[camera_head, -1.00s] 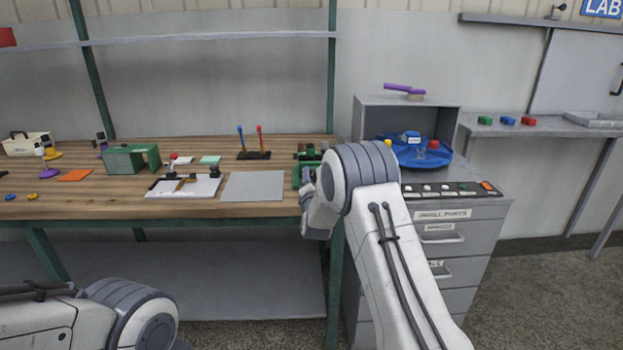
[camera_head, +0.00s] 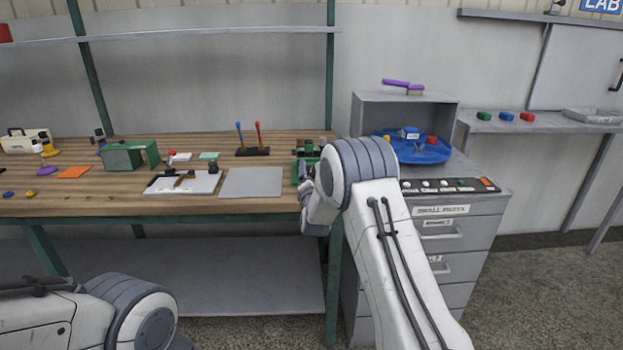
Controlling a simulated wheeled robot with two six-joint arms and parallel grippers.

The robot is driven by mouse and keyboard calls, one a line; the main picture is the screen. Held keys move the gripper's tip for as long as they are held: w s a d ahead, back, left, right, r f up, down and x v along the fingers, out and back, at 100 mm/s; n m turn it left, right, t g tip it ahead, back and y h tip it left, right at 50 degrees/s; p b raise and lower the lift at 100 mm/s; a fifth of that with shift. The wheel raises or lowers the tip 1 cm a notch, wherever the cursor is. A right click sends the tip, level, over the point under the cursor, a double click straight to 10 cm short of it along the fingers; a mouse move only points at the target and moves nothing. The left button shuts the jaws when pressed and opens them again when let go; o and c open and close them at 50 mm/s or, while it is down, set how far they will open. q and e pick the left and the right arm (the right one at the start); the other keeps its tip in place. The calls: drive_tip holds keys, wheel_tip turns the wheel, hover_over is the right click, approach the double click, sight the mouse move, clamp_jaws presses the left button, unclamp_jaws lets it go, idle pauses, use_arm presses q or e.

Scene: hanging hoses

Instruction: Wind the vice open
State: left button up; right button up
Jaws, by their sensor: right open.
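The green vice (camera_head: 309,147) stands at the right end of the wooden bench, by its front edge. Its lower part is partly covered by my right arm, and its handle cannot be made out. My right gripper (camera_head: 306,187) is at the front of the vice, at the bench edge, small and partly hidden by its own wrist. It is open; whether it touches the vice cannot be told. My left arm shows only at the bottom left; its gripper is out of view.
A grey plate (camera_head: 252,182), a white board with tools (camera_head: 200,184) and a two-lever stand (camera_head: 252,151) lie left of the vice. A grey drawer cabinet (camera_head: 455,245) with a blue round tray (camera_head: 433,153) stands to the right. A shelf (camera_head: 200,35) runs above the bench.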

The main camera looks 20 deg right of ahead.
drive_tip(key=v, duration=1)
drive_tip(key=shift+s, duration=0.25)
drive_tip(key=shift+a, duration=0.1)
drive_tip(key=s+a+m+g+y, duration=0.4)
drive_tip(key=a+y, duration=0.1)
drive_tip(key=a, duration=0.8)
drive_tip(key=s+a+f+m+g+y, duration=0.1)
drive_tip(key=s+a+m+g+y, duration=0.15)
drive_tip(key=s+a, duration=0.35)
drive_tip(key=s+a+f+m+g+y, duration=0.1)
drive_tip(key=s+a+m+g, duration=0.2)
drive_tip(key=s, duration=0.5)
drive_tip(key=s+d+m+g+h, duration=0.25)
drive_tip(key=s+m+g, duration=0.4)
drive_tip(key=s, duration=1.95)
wheel_tip(320, 180, up, 17)
drive_tip(key=n+g+p, duration=0.1)
drive_tip(key=p, duration=1.6)
drive_tip(key=shift+w+a, duration=0.15)
drive_tip(key=shift+w, duration=0.05)
